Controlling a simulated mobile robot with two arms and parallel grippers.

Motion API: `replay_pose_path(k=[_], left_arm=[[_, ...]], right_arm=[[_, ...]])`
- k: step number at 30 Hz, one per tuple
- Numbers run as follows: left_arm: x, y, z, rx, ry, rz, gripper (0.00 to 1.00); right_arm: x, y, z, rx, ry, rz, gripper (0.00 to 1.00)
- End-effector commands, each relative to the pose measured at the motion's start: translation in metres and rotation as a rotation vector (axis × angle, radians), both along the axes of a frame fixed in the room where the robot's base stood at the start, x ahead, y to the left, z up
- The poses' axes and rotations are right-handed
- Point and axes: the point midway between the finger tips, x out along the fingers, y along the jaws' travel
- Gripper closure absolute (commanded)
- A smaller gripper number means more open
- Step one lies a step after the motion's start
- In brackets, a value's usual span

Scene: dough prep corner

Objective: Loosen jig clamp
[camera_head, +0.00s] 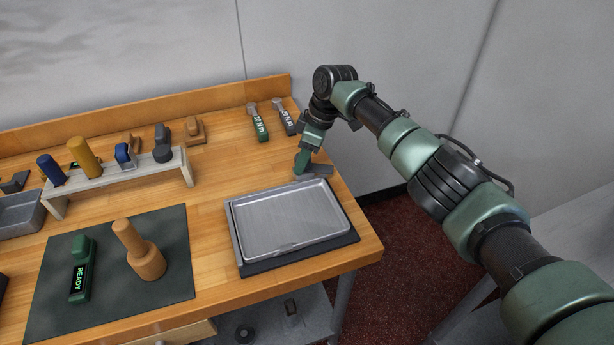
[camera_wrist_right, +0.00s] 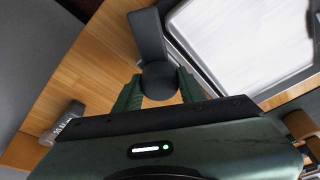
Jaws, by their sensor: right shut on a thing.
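My right gripper (camera_head: 304,161) reaches down at the back right of the table, just behind the metal tray. In the right wrist view its two green fingers (camera_wrist_right: 159,78) are shut on the dark round knob (camera_wrist_right: 159,82) of what looks like the jig clamp. A dark flat bar (camera_wrist_right: 147,36) of the clamp extends from the knob, beside the tray edge. In the head view the grey clamp (camera_head: 319,171) shows only partly, next to the fingers. The metal tray (camera_head: 290,218) lies flat on a dark base. My left gripper is not in view.
Two labelled tools, one green (camera_head: 258,122) and one grey (camera_head: 284,117), lie behind the gripper. A rack (camera_head: 125,170) of handled tools stands at left. A dark mat (camera_head: 108,262) holds a green READY device (camera_head: 81,270) and a wooden piece (camera_head: 147,259). Bare wood lies between rack and tray.

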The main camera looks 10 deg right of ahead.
Motion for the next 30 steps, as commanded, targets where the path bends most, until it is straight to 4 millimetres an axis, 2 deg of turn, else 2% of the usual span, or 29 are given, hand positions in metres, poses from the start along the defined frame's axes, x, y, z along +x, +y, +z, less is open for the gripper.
replay_pose_path(k=[1,5,6,7,8,19,30], left_arm=[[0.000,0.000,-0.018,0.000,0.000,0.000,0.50],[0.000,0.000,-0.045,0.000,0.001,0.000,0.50],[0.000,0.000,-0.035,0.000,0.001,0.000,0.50],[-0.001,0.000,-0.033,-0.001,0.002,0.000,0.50],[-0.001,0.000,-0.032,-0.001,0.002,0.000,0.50],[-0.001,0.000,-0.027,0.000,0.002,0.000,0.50],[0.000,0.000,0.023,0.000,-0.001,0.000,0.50]], right_arm=[[0.001,0.001,-0.009,0.002,0.000,0.060,1.00],[0.001,0.002,-0.010,0.002,0.000,0.228,1.00],[0.000,0.000,-0.002,-0.001,0.001,0.232,0.52],[0.000,-0.001,0.000,-0.002,0.002,0.230,0.44],[0.000,0.000,0.000,-0.002,0.002,0.230,0.40],[0.000,0.000,0.005,-0.003,-0.001,0.228,0.40],[0.000,0.000,0.059,-0.001,-0.002,0.228,0.40]])
